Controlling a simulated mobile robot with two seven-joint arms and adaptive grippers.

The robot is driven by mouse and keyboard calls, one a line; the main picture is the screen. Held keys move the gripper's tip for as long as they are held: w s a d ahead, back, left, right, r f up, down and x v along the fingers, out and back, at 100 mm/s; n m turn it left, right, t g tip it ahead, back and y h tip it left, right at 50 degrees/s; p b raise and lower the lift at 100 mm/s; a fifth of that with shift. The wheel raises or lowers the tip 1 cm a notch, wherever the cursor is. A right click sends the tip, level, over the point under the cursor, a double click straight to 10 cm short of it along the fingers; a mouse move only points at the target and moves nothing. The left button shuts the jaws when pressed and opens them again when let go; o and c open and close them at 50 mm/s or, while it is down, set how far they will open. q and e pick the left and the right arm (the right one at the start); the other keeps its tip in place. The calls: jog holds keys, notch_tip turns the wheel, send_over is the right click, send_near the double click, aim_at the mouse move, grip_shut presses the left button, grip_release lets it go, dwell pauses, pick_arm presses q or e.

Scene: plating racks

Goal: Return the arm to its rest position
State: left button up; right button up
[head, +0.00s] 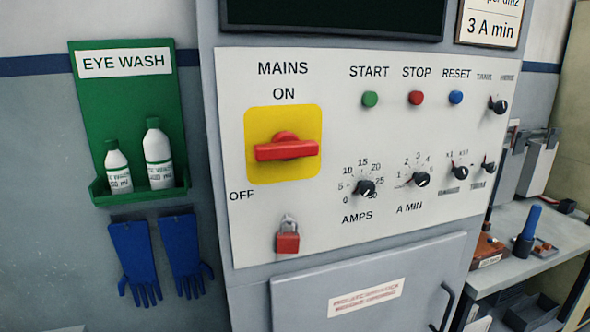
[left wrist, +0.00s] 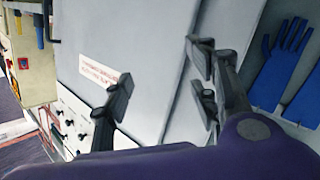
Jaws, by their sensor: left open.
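My left gripper (left wrist: 158,92) shows in the left wrist view, with its two dark fingers spread apart and nothing between them. It is in front of the grey cabinet door (left wrist: 125,40), which carries a white label with red print (left wrist: 98,72). Neither arm shows in the head view, and my right gripper is in neither view. The head view shows the control panel (head: 350,215) with a red mains switch (head: 287,150) on a yellow plate, its handle lying horizontal. A red padlock (head: 287,243) hangs below the switch.
A green eye wash station (head: 85,110) with two bottles and blue gloves (head: 135,260) hang on the wall at the left. At the right, a bench (head: 510,260) holds a blue-handled tool (head: 528,228). The cabinet door handle (head: 443,308) sticks out.

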pick_arm(q)
jog(key=s+a+f+m+g+y, duration=0.1)
jog(key=s+a+f+g+y, duration=0.1)
jog(key=s+a+f, duration=0.6)
jog(key=s+a+f+g+y, duration=0.2)
jog(key=s+a+f+g, duration=0.2)
jog(key=s+f, duration=0.9)
jog(key=s+a, duration=0.1)
jog(key=a, duration=0.2)
jog(key=shift+a+f+m+g+y, duration=0.15)
jog(key=shift+a+m+g+y, duration=0.15)
jog(key=shift+a+m, duration=0.1)
